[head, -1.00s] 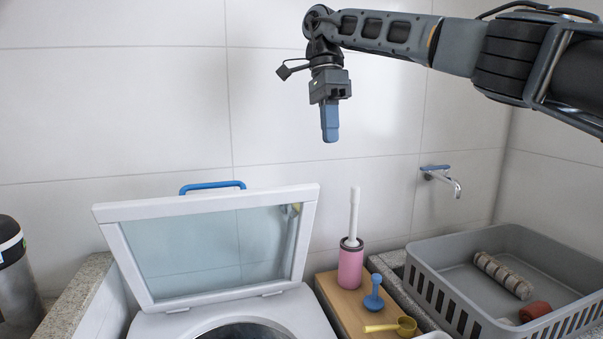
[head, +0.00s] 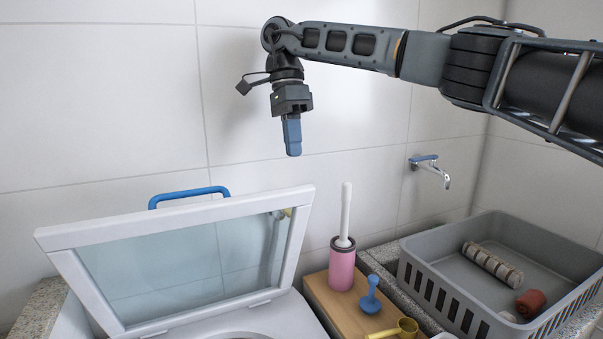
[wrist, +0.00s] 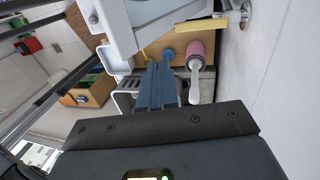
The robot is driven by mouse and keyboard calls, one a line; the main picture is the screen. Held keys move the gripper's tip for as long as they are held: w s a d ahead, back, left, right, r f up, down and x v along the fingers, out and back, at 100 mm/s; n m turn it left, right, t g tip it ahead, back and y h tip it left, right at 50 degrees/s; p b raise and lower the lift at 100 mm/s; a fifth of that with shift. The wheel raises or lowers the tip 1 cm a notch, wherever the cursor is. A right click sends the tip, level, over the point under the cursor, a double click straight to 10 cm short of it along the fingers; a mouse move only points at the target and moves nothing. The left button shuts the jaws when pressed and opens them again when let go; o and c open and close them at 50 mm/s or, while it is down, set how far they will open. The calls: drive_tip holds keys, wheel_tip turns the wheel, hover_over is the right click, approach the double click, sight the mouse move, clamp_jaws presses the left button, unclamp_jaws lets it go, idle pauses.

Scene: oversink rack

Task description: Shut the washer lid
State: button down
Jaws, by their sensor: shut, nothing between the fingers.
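The washer lid (head: 68,238) has a white frame around a glass pane and stands raised, tilted back toward the wall. A blue handle (head: 189,194) sits on its upper edge. The white washer body (head: 235,326) is below, partly cut off by the frame's bottom. My gripper (head: 293,152) points down with its blue fingers shut and empty. It is in the air above the lid's right upper corner, apart from the lid as far as the head view shows.
A wooden board (head: 318,288) right of the washer holds a pink brush holder (head: 342,268), a blue plunger-like tool (head: 370,296) and a yellow scoop (head: 406,327). A grey basket (head: 425,285) stands at right. A wall tap (head: 430,168) is above it. The wall is behind the lid.

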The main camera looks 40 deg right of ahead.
drive_tip(key=shift+s+a+f+p, duration=0.3)
drive_tip(key=shift+s+f, duration=0.45)
drive_tip(key=shift+f, duration=0.2)
drive_tip(key=shift+s+a+f+p, duration=0.2)
drive_tip(key=shift+s+f+p, duration=0.15)
drive_tip(key=shift+s+f, duration=0.5)
drive_tip(key=shift+s+a+f+p, duration=0.3)
drive_tip(key=shift+s+f, duration=0.35)
drive_tip(key=shift+f, duration=0.35)
drive_tip(key=shift+s+f, duration=0.1)
